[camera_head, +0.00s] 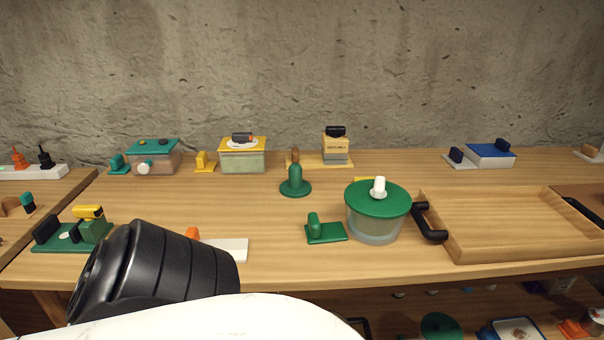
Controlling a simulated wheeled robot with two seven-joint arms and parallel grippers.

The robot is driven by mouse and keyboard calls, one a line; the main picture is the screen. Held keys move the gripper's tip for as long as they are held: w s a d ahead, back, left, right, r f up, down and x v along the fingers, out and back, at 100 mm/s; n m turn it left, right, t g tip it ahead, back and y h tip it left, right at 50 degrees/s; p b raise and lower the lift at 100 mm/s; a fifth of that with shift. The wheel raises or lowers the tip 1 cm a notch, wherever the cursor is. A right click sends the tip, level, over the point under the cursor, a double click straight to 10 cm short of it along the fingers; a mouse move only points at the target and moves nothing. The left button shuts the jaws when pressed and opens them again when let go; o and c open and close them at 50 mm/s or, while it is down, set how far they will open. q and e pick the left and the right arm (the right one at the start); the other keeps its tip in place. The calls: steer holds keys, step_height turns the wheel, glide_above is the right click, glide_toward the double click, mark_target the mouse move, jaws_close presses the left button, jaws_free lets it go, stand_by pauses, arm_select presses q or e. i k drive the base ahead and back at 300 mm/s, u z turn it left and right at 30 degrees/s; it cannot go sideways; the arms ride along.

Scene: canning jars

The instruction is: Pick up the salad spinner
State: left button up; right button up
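The salad spinner appears to be the clear round bowl with a green lid (368,199) and a white knob on top. It stands upright on the wooden table, right of centre near the front edge. A black and white section of my arm covers the lower left of the view. Neither my left nor my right gripper shows, and nothing of mine touches the spinner.
A wooden tray (490,252) with black handles stands close to the right of the spinner. A green block on a plate (325,233) is just left of it. A green bell-shaped item (295,182) stands behind left. Boxes line the concrete wall.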

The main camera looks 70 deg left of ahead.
mark_target(371, 221)
steer(key=k, duration=0.35)
steer(key=u, duration=0.95)
